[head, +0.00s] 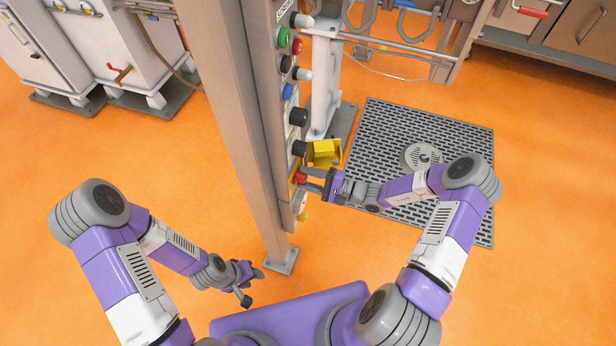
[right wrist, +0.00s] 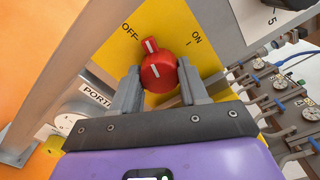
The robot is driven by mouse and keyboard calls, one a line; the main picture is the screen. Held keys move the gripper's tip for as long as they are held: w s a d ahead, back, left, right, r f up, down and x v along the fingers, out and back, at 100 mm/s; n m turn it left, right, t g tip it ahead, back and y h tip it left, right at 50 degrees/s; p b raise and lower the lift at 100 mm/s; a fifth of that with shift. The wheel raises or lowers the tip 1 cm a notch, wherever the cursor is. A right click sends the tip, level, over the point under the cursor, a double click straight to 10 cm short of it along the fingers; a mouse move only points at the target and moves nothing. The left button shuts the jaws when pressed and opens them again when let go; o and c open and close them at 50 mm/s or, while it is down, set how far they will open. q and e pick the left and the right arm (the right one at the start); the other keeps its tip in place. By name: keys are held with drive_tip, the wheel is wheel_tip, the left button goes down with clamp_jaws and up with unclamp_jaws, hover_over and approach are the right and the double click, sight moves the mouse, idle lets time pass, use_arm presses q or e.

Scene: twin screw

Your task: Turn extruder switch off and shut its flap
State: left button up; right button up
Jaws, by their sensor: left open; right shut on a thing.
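The extruder switch is a red knob (right wrist: 158,72) on a yellow plate (right wrist: 110,40) marked OFF and ON. Its narrow red tip with a white mark leans up-left, to the side of the OFF label. In the head view the red switch (head: 299,178) is low on the control post, partly hidden by my gripper. My right gripper (head: 311,181) is shut on the knob, one finger on each side, as the right wrist view (right wrist: 158,92) shows. The yellow flap (head: 323,150) stands open, sticking out just above the switch. My left gripper (head: 255,286) is open and empty, low near the post's foot.
The control post (head: 238,120) carries several buttons and knobs above the switch. A floor grate (head: 380,130) with a round drain cover (head: 420,156) lies at right. Pipes and hoses (head: 400,45) run behind the post. White cabinets (head: 90,45) stand at back left. The orange floor at left is clear.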

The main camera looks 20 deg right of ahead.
drive_tip(key=shift+n, duration=1.7)
drive_tip(key=o, duration=1.1)
drive_tip(key=shift+c, duration=0.2)
drive_tip(key=shift+d, duration=0.1)
drive_tip(key=p+v, duration=0.1)
drive_tip(key=v, duration=0.6)
drive_tip(key=shift+s+d+p, duration=0.2)
drive_tip(key=shift+p, duration=0.1)
